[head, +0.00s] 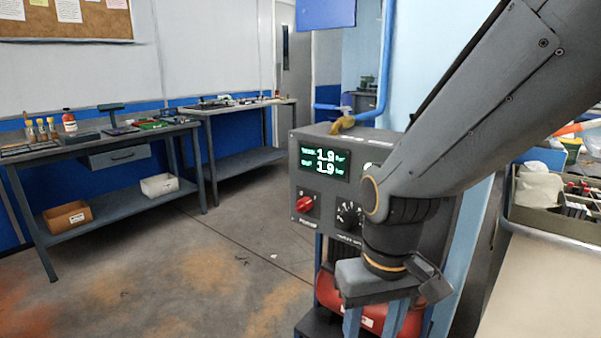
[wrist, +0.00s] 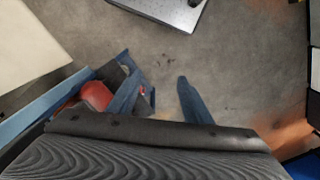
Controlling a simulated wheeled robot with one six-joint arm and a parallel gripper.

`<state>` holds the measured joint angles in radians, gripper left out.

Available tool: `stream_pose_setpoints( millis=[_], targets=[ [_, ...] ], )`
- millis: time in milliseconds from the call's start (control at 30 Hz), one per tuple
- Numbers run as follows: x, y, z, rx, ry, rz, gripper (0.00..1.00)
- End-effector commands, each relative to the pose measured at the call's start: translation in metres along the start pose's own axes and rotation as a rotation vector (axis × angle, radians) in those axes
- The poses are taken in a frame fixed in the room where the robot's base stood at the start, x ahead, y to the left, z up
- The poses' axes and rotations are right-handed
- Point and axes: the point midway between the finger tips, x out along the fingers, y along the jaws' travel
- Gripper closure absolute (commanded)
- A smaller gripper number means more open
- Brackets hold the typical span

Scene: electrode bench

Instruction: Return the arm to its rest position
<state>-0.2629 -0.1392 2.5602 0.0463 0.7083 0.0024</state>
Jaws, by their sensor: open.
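My arm reaches down from the upper right in the head view, bent at the elbow in front of a grey control box (head: 305,178). My gripper (head: 374,322) points down, and its two blue fingers run off the bottom edge of the head view. In the wrist view my gripper (wrist: 157,88) shows its fingers spread apart with only floor between them. It is open and holds nothing. The fingertips are hidden in the head view.
The box has a lit display (head: 325,160) and red knob (head: 305,204). A workbench (head: 100,145) is at left; a pale table (head: 535,285) is at right. Floor (head: 190,270) at left is clear.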

Motion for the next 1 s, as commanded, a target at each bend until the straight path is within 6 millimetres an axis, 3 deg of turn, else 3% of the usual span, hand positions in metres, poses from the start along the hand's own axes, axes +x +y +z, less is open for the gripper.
stream_pose_setpoints(
  millis=[33, 100, 500, 1000],
  targets=[
    [-0.018, 0.007, 0.005, 0.025, -0.004, 0.003, 0.55],
    [-0.030, 0.016, 0.007, 0.053, -0.003, 0.007, 0.55],
    [-0.090, 0.063, 0.026, 0.200, -0.008, 0.023, 0.55],
    [-0.098, 0.073, 0.030, 0.233, -0.008, 0.027, 0.55]
  ],
)
